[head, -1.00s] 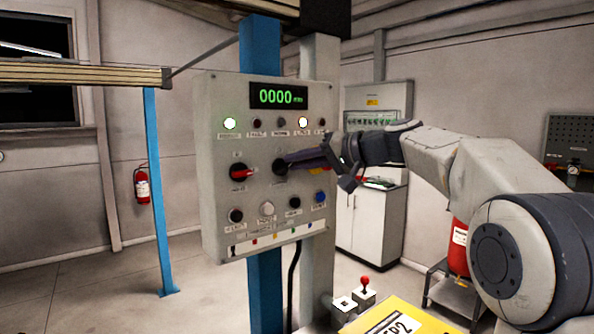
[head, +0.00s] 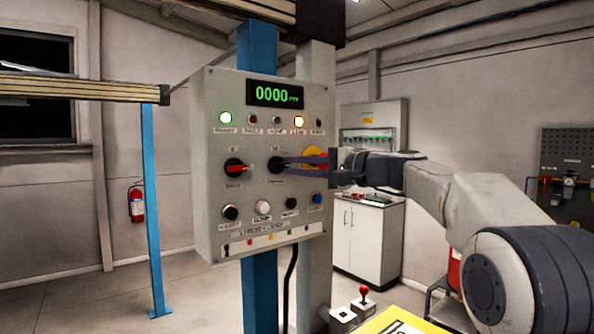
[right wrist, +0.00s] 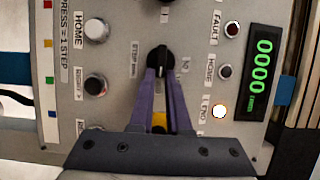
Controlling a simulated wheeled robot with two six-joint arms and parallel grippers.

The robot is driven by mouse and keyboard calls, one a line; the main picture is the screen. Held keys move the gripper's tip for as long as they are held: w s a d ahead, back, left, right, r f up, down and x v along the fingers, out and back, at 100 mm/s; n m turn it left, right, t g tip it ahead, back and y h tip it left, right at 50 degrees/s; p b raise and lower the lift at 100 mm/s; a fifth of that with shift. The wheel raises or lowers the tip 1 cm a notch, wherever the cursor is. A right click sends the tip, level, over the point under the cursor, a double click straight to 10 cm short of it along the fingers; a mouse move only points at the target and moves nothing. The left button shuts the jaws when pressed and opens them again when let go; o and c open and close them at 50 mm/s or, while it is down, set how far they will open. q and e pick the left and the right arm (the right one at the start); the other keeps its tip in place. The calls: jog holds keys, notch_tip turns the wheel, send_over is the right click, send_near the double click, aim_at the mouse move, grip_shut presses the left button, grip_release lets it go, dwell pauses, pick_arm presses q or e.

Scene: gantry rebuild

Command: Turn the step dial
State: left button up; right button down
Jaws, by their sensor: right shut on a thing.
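The step dial (head: 276,166) is a black knob in the middle of the grey control panel (head: 218,90). In the right wrist view the dial (right wrist: 160,57) sits at the tips of two purple fingers, its pale mark pointing toward the top of that view. My right gripper (head: 288,164) reaches in from the right and is shut on the dial; its fingertips (right wrist: 160,72) are on both sides of the knob. The panel's display (head: 275,94) reads 0000 in green. My left gripper is not in view.
A yellow and red button (head: 314,156) is partly behind my fingers. Several push buttons, including a white one (head: 262,207), lie below. A red-knobbed joystick (head: 363,294) stands at the bottom right.

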jog(key=shift+d, duration=0.1)
dwell(0.3)
jog(key=c, duration=0.9)
grip_release()
jog(key=shift+s+d+f+b, duration=0.1)
jog(key=shift+s+d+b, duration=0.05)
jog(key=shift+d+b, duration=0.15)
jog(key=b+v, duration=0.3)
jog(key=v, duration=0.6)
jog(key=shift+s+d, duration=0.2)
jog(key=shift+d, duration=0.05)
